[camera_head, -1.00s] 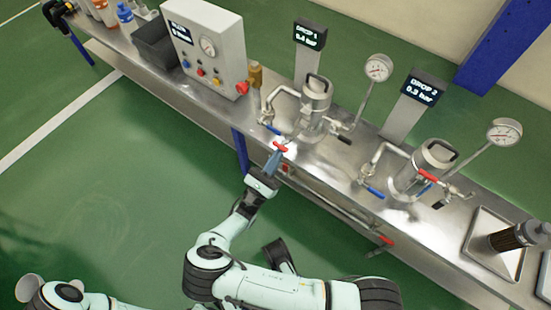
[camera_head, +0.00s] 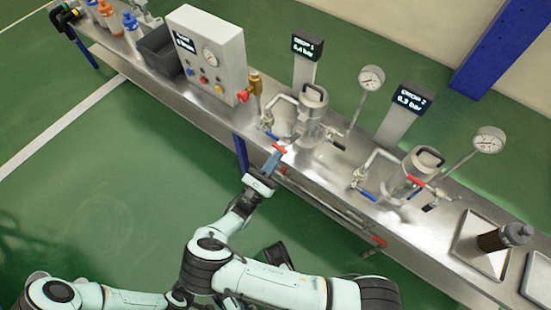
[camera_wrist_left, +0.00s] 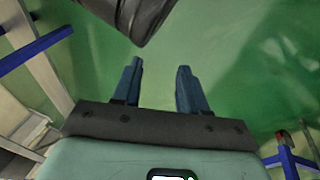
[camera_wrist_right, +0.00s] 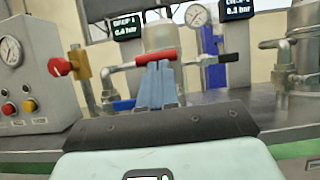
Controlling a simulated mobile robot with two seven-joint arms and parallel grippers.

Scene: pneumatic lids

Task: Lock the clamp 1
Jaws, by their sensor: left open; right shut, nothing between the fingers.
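The drop 1 unit (camera_head: 313,108) is a metal canister with a black-handled lid on the steel bench. A red lever (camera_head: 279,149) sits at its front, and it spans the middle of the right wrist view (camera_wrist_right: 150,56). I cannot tell which part is clamp 1. My right gripper (camera_head: 275,157) is shut with nothing in it. Its blue fingertips (camera_wrist_right: 159,65) are together at the red lever, overlapping it from the front; contact is unclear. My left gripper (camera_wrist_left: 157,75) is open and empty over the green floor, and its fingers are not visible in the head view.
A control panel (camera_head: 207,50) with a gauge and knobs stands left of drop 1. A blue-handled valve (camera_head: 271,136) is close to the right gripper. The drop 2 unit (camera_head: 413,172) and a tray (camera_head: 486,261) holding a dark filter are to the right.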

